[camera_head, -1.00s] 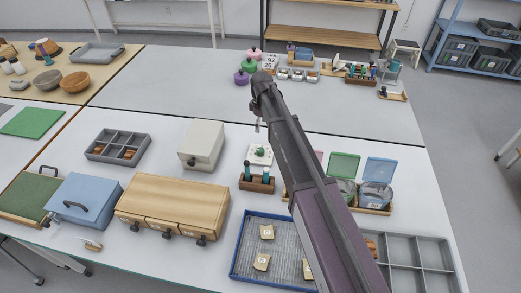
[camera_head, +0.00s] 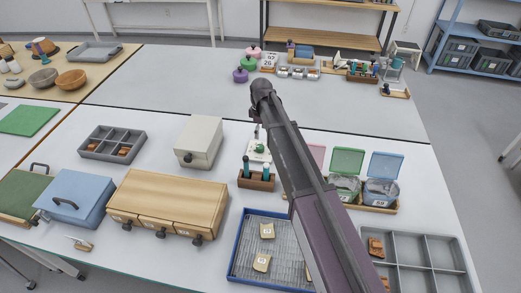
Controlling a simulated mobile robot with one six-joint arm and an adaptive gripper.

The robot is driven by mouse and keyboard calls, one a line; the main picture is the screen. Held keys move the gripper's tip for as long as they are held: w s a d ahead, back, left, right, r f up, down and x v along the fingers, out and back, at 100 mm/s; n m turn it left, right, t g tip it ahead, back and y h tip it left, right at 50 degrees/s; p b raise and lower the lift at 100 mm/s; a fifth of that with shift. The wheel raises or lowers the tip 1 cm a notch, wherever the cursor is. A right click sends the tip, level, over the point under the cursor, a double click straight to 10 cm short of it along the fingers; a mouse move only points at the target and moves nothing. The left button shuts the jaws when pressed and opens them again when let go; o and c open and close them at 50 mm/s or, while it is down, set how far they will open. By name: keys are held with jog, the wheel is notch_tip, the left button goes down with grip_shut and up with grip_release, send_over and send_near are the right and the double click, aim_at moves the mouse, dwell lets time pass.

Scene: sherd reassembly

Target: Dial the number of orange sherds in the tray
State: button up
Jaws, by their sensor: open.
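A dark grey compartment tray (camera_head: 101,147) at left also holds a few orange-brown pieces (camera_head: 123,151).
A wooden drawer unit (camera_head: 172,195), a blue box (camera_head: 75,199) and a light grey box (camera_head: 199,139) stand at left. Lidded green and blue containers (camera_head: 381,181) stand at right. The far table's middle is clear.

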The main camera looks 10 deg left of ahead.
aim_at(260, 146)
jog(key=shift+s+f+b, duration=0.15)
jog(key=shift+f+b, duration=3.5)
jog(key=shift+f, duration=0.35)
jog(key=c, duration=1.1)
